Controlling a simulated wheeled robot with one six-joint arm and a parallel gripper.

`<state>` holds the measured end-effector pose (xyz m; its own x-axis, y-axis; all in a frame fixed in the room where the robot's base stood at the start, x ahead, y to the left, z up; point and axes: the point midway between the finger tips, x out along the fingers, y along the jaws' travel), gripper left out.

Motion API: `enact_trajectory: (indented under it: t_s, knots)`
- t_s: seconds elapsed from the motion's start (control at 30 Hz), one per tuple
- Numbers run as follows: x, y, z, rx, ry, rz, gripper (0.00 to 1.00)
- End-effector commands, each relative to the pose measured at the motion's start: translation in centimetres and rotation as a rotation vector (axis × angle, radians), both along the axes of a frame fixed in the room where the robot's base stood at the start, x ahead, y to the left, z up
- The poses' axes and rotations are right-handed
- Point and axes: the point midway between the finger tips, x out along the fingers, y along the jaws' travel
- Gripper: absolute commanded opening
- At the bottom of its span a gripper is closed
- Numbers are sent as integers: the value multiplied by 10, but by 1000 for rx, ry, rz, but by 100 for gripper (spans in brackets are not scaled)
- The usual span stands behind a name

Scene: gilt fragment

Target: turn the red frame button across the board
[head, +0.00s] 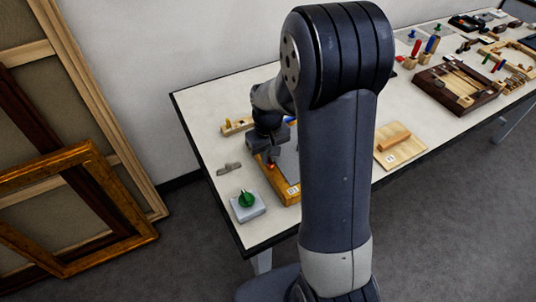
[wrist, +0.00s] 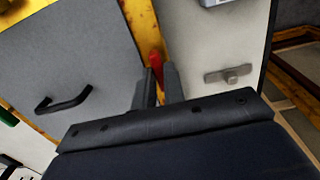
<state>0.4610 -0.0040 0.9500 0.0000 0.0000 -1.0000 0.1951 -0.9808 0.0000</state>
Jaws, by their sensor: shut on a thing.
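The red frame button (wrist: 155,60) shows at the tips of my gripper (wrist: 160,78) in the wrist view. The two dark fingers are close together, shut on the button and hiding part of it. The button lies at the gilt yellow frame edge (wrist: 143,24), beside a grey board (wrist: 75,55) with a black handle (wrist: 63,102). In the head view my gripper (head: 269,158) is low over the gilt fragment (head: 283,187). Only a small red spot of the button (head: 271,167) shows there. My arm hides the right part of the fragment.
A green knob (head: 246,199) on a pale block stands near the table's front left corner. A small grey metal piece (head: 229,168) lies left of the gripper. A wooden block on a board (head: 394,137) is to the right. Gilt frames (head: 95,200) lean at left.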

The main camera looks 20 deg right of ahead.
Motion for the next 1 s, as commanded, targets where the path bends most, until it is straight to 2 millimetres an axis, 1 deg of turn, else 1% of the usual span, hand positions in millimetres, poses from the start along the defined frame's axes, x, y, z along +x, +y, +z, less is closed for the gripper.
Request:
enact_trajectory:
  t_s: [0.37,0.57,0.77,1.0]
  knots:
    - [0,0,0,0,0,8,0]
    - [0,0,0,0,-1,68,0]
    - [0,0,-1,0,-1,201,0]
    - [0,0,-1,0,0,422,0]
